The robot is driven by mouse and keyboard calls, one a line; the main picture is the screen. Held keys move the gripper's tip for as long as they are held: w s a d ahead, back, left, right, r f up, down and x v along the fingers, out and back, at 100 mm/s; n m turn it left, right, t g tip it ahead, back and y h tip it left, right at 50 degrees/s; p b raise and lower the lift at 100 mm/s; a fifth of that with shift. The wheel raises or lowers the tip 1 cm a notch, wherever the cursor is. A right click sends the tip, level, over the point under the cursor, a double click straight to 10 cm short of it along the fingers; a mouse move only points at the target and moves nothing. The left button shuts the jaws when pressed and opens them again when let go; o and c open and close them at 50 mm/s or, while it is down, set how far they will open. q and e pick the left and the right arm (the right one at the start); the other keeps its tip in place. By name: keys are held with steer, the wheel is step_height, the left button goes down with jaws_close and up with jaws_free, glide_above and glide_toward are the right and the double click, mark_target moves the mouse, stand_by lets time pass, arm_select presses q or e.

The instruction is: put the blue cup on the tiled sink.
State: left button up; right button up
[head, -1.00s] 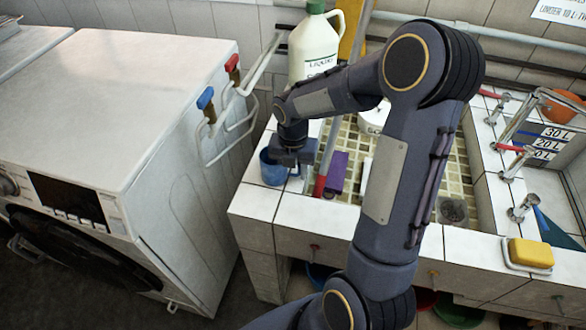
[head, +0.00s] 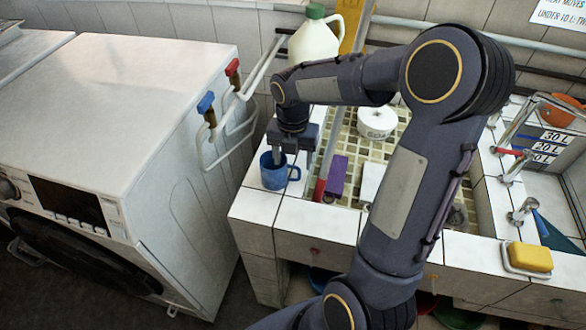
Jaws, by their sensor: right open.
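The blue cup (head: 270,178) stands upright on the white tiled left ledge of the tiled sink (head: 262,205), near its front left corner. Its handle points right. My right gripper (head: 287,160) is directly above the cup, pointing down, with its fingers at the cup's rim. It is open. Whether a finger reaches inside the cup is hard to tell. My right arm hides part of the basin. My left gripper does not show.
A white washing machine (head: 120,110) stands left of the sink. A large jug (head: 312,45) stands behind the gripper. A purple box (head: 337,175) and a white roll (head: 377,122) are in the basin. A yellow sponge (head: 530,257) lies at the front right.

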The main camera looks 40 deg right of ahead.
step_height(320, 180, up, 6)
steer(key=shift+f, duration=0.25)
steer(key=shift+s+r, duration=0.15)
steer(key=shift+r, duration=0.1)
steer(key=s+a+m+t+y, duration=0.1)
steer(key=s+a+m+t, duration=0.1)
steer(key=s+m, duration=0.4)
steer(key=s+a+r+m+t+y, duration=0.1)
steer(key=s+a+m, duration=0.4)
steer(key=m, duration=0.8)
steer(key=s+a+m+t+y, duration=0.1)
steer(key=s+a+m+t, duration=0.1)
steer(key=s+m, duration=0.5)
steer(key=shift+a+r+m+t+y, duration=0.35)
steer(key=shift+a+m, duration=0.4)
steer(key=shift+m, duration=0.45)
steer(key=shift+f, duration=0.1)
